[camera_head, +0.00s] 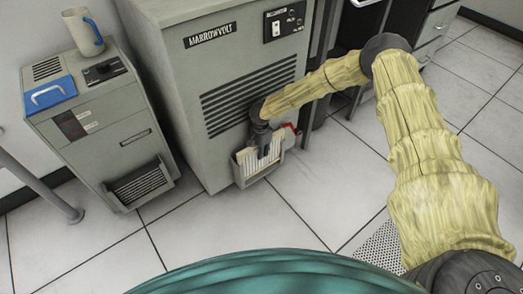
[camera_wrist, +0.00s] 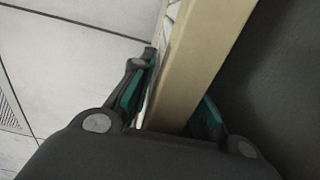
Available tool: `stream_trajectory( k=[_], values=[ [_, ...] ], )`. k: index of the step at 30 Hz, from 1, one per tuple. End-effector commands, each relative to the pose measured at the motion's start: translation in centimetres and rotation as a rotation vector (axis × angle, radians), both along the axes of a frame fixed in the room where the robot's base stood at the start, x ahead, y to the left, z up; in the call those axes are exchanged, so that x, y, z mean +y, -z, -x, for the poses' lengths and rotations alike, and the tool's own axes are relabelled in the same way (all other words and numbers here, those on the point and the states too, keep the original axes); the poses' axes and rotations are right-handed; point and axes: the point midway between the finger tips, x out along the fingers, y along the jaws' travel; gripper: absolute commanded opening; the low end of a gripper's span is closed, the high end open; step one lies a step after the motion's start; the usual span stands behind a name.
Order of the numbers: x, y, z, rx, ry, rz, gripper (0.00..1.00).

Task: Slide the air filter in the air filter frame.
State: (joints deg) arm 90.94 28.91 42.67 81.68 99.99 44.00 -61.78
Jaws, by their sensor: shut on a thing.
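The air filter (camera_head: 246,163), pale and pleated, stands low at the front of the large grey cabinet. Its beige edge (camera_wrist: 205,60) runs up between my fingers in the wrist view. The air filter frame (camera_head: 252,181) is a grey holder on the cabinet's lower front. The filter's lower part appears to be inside it, but how deep it sits cannot be told. My gripper (camera_head: 264,143) is above the frame, shut on the filter; it also shows in the wrist view (camera_wrist: 178,100). My gripper hides part of the filter.
The cabinet (camera_head: 175,95) has a dark louvred vent above the frame. A red part (camera_head: 290,128) is beside the frame's right end. The tiled floor in front is clear.

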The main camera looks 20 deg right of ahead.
Motion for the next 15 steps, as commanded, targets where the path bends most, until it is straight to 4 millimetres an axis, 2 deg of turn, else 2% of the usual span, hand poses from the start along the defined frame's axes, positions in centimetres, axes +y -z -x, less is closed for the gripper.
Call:
stream_trajectory(
  k=[15],
  values=[
    [0.01,0.36,-0.03,0.0,0.0,0.0,0.0]
  ],
)
